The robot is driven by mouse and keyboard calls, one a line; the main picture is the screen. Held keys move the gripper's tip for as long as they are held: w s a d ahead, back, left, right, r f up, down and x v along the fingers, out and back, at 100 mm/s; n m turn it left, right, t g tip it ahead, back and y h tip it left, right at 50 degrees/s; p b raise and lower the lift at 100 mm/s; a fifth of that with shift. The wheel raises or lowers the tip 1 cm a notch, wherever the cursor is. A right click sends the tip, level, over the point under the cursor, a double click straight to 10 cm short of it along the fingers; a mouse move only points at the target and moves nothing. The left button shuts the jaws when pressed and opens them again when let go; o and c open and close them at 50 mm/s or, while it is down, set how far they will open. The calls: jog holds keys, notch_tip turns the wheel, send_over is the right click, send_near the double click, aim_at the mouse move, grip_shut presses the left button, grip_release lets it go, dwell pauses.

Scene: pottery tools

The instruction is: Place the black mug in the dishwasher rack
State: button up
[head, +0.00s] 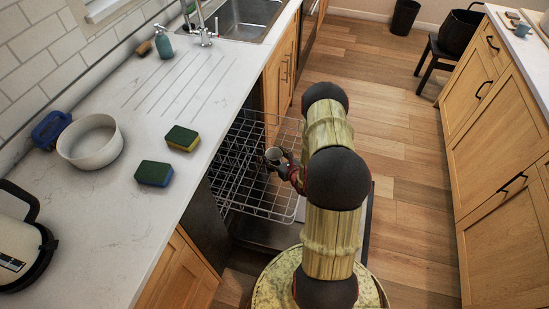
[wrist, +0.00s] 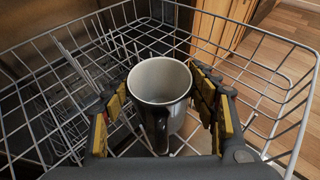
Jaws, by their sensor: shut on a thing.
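The black mug (wrist: 160,85) is upright in the wrist view, with a pale grey inside and its dark handle (wrist: 160,128) towards the camera. My gripper (wrist: 163,92) has a yellow-padded finger on each side of it and is shut on it. In the head view the mug (head: 273,155) is small and partly hidden by my gripper (head: 282,163). The dishwasher rack (head: 235,178) is a pulled-out wire basket. The mug is within the outline of the rack (wrist: 75,38). I cannot tell whether its base touches the wires.
The counter (head: 95,225) to the left holds two sponges (head: 154,173), a white bowl (head: 90,141) and a kettle (head: 22,240). A sink (head: 240,25) is at the back. The rack's wire rim surrounds the mug. Wooden floor (head: 400,160) is clear to the right.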

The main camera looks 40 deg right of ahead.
jog(key=shift+d+r, duration=0.1)
jog(key=shift+f, duration=0.2)
jog(key=o, duration=1.3)
jog(key=shift+o, duration=0.5)
jog(key=shift+r, duration=0.1)
